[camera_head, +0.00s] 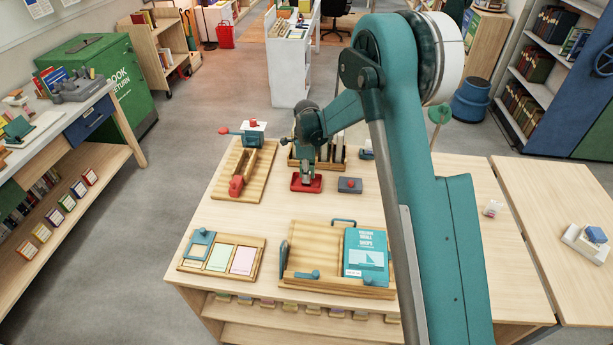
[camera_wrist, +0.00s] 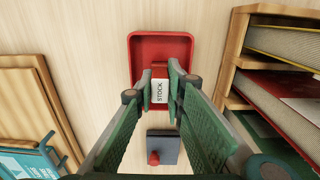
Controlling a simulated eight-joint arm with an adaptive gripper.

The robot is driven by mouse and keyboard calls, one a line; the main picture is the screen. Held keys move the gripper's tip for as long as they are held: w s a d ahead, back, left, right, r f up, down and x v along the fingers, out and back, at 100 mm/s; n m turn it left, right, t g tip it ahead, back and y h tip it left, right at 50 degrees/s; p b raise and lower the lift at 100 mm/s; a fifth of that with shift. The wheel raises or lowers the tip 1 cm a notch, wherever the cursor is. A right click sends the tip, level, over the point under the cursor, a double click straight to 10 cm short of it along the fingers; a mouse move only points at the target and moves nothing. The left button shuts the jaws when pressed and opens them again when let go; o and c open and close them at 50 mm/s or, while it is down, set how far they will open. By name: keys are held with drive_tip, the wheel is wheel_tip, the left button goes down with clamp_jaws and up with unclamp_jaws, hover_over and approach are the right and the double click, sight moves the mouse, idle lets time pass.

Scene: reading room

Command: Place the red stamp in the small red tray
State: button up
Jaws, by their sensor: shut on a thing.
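The small red tray (camera_head: 313,187) lies on the table in the head view, and its shallow raised rim also shows in the wrist view (camera_wrist: 143,48). My gripper (camera_head: 306,177) points down over the tray. In the wrist view my gripper (camera_wrist: 161,90) is shut on the red stamp (camera_wrist: 160,70), which has a white label reading STOCK. The stamp is seen over the near part of the tray. I cannot tell whether its base touches the tray floor. In the head view my gripper hides the stamp.
A dark ink pad with a red knob (camera_head: 349,185) sits just right of the tray. A wooden book rack (camera_wrist: 232,60) stands close by. A wooden holder (camera_head: 262,165) is at left; a wooden tray with a teal book (camera_head: 366,255) is in front. Bare table lies between them.

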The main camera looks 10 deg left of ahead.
drive_tip(key=shift+f, duration=0.1)
drive_tip(key=o, duration=0.9)
wheel_tip(320, 180, up, 12)
drive_tip(key=shift+r+p, duration=0.15)
drive_tip(key=shift+p, duration=0.25)
idle(0.6)
